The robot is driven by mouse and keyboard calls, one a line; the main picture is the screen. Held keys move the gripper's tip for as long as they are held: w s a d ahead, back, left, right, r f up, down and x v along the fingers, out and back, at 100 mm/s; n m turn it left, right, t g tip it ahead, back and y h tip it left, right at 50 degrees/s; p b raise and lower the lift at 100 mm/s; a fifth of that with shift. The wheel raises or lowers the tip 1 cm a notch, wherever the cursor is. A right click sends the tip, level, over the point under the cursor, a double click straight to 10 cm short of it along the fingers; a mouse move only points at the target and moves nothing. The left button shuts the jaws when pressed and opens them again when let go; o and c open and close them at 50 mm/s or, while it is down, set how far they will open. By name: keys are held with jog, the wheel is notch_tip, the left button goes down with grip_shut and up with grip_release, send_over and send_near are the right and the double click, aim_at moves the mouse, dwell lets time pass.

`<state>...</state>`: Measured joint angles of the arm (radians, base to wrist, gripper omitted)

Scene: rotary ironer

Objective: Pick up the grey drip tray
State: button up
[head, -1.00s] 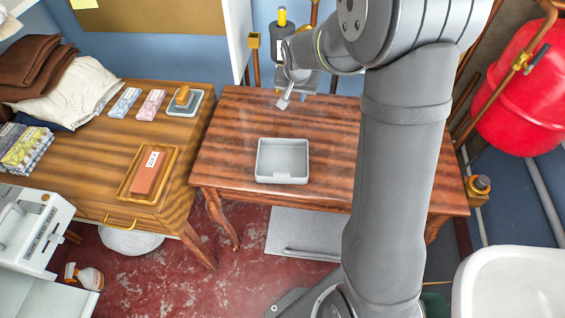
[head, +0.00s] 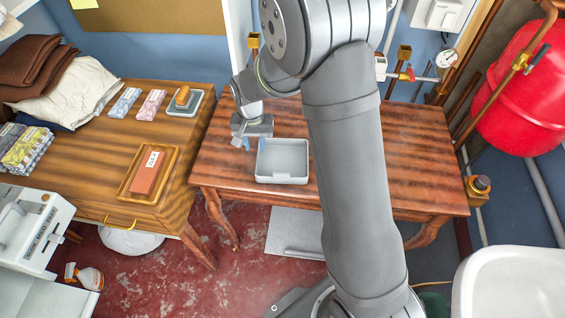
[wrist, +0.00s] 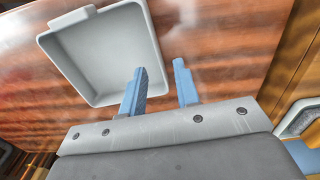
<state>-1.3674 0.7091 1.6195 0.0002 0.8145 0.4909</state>
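The grey drip tray (head: 283,161) is a shallow, roughly square tray lying on the striped wooden table, with a small lip on its front edge. It also shows in the wrist view (wrist: 104,50), at the upper left, empty. My gripper (head: 249,144) is at the tray's far left corner in the head view. In the wrist view my gripper (wrist: 161,84) has two blue fingers spread apart with nothing between them. One finger overlaps the tray's edge in the picture and the other is over bare table. I cannot tell whether the fingers touch the tray.
A side table on the left holds a wooden tray (head: 130,188) with a red block (head: 148,172), a brush on a dish (head: 184,101) and folded cloths (head: 72,88). The striped table (head: 420,165) is clear to the right, beyond my arm. A red tank (head: 525,90) hangs at right.

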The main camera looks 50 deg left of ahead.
jog(key=shift+d+f, duration=0.15)
jog(key=shift+f, duration=1.55)
jog(key=shift+d+f, duration=0.15)
jog(key=shift+f, duration=1.55)
grip_shut()
